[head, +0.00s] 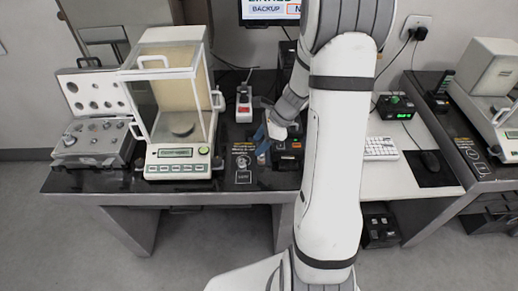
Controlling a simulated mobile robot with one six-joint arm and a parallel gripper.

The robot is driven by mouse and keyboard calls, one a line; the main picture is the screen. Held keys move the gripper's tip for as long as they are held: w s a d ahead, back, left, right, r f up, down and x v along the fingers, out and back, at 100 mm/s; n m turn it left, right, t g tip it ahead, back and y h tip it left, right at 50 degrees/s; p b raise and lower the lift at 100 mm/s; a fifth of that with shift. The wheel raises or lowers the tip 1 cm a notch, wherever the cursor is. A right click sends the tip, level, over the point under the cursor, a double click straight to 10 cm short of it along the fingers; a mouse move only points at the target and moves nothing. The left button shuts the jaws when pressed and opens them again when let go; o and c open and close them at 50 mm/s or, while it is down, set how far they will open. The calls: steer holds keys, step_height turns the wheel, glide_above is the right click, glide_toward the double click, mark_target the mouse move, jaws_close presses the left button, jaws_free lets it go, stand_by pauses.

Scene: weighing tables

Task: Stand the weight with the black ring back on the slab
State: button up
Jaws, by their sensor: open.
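My gripper (264,143) reaches over the dark slab (220,186) from the right, its blue fingers pointing left. The fingers look parted, and I see no weight between them. A small silvery piece (242,163) is on the slab, left of and nearer than the fingers. It may be a weight, but it is too small to tell whether it has a black ring. The height of the fingers above the slab is unclear, and my arm hides part of the area to the right.
A glass-sided balance (180,151) stands left of the gripper. An open weight case (97,137) is at the far left. A red-and-white device (243,104) stands behind. A keyboard (380,147) and green-lit box (396,107) are right of my arm.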

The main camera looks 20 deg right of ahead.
steer(key=s+a+r+n+h, duration=0.2)
steer(key=s+a+r+n, duration=0.1)
steer(key=s+r+n, duration=0.6)
steer(key=s+a+r+n+t+h, duration=0.1)
steer(key=s+a+r+n+h, duration=0.1)
steer(key=s+r+n, duration=0.7)
steer(key=s+n+h, duration=0.1)
steer(key=n, duration=0.1)
steer(key=shift+s+a+r+n+t+h, duration=0.25)
steer(key=shift+a+r+n+t+h, duration=0.05)
steer(key=shift+a+r+n, duration=0.1)
